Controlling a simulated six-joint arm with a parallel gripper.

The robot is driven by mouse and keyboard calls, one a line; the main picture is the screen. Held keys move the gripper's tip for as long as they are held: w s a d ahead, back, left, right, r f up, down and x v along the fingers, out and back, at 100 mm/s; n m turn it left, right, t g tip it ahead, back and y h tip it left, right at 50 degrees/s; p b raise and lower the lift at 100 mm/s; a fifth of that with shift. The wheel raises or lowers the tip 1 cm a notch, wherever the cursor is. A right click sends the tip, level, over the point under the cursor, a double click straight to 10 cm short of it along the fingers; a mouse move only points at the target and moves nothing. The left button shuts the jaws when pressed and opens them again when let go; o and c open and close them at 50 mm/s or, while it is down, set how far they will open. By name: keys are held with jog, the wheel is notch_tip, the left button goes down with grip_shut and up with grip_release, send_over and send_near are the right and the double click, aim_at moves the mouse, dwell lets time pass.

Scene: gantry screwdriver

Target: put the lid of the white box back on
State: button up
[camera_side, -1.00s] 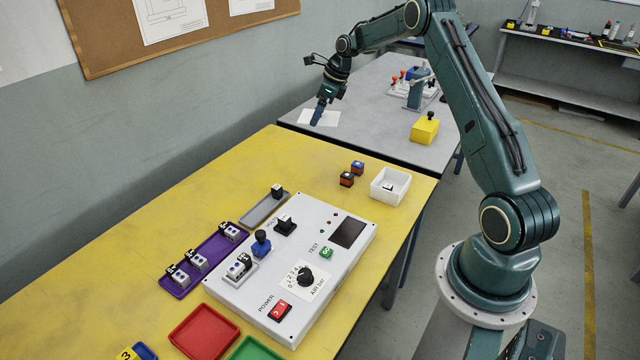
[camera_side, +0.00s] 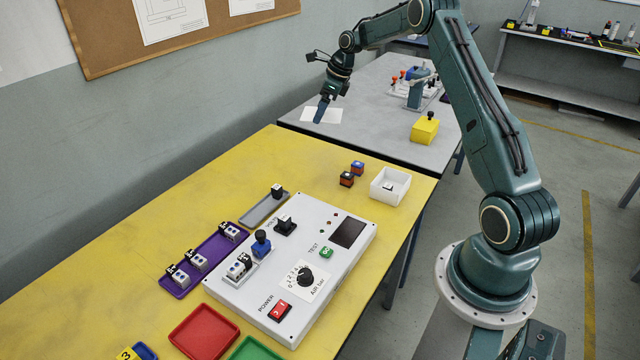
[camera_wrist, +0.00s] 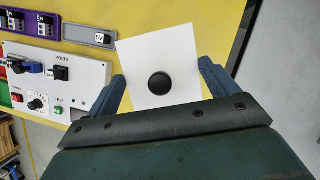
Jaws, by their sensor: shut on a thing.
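The lid is a flat white square plate with a round black knob. In the wrist view the lid (camera_wrist: 155,48) sits between my two blue fingers. My gripper (camera_wrist: 163,84) is shut on it. In the side view the lid (camera_side: 332,116) is held below my gripper (camera_side: 322,112), in front of the grey table at the back; its knob is hidden there. My gripper is behind and left of the box in the side view.
Two small coloured blocks (camera_side: 347,179) stand left of the box. A light control panel (camera_side: 330,285) with switches and a knob lies nearer, beside grey and purple trays (camera_side: 210,262). A yellow block (camera_side: 424,130) is on the grey table (camera_side: 370,140). The yellow table's far left is clear.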

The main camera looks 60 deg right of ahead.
jog(key=s+d+f+n+g+y, duration=0.1)
jog(key=s+f+n+g, duration=0.1)
jog(key=s+n, duration=0.4)
jog(key=s+f+n+g+y, duration=0.1)
jog(key=s+f+n, duration=0.3)
jog(key=s, duration=1.3)
jog(key=shift+s+d+n+g+y, duration=0.15)
jog(key=shift+d+n+g+y, duration=0.35)
jog(key=shift+n, duration=1.1)
jog(key=shift+a+f, duration=0.1)
jog(key=shift+f, duration=0.15)
jog(key=shift+f, duration=3.35)
jog(key=shift+f, duration=0.95)
jog(key=o, duration=0.8)
jog(key=shift+r, duration=0.1)
